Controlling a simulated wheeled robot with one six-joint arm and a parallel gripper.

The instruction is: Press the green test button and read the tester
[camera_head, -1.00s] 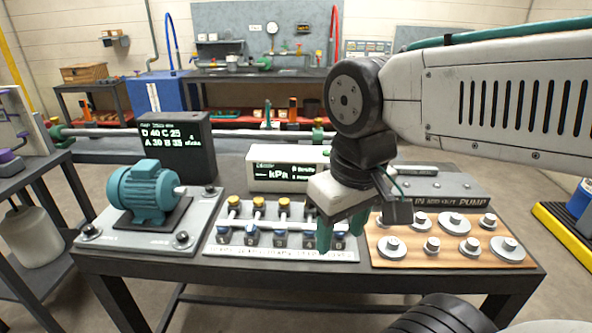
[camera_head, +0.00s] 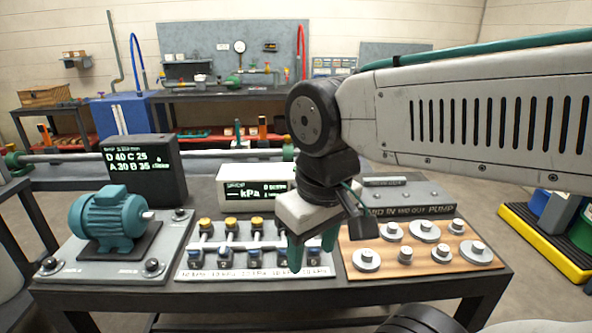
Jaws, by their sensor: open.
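A black box with a lit display (camera_head: 142,170) stands at the back left of the table and reads about "D 40 C 25, A 30 B 35". A white box with a "kPa" display (camera_head: 255,192) stands at the back middle; its small text is too fine to read. I cannot make out a green button, and I cannot tell which box is the tester. My gripper (camera_head: 312,257) is open and empty, with green fingers pointing down over the right end of the valve panel (camera_head: 200,273). Its fingers hide part of that panel.
A teal motor (camera_head: 108,218) sits on a grey plate at the left. The panel bears several yellow-capped valves. A wooden board with several metal discs (camera_head: 422,230) lies at the right. A grey block marked "PUMP" (camera_head: 410,192) stands behind it.

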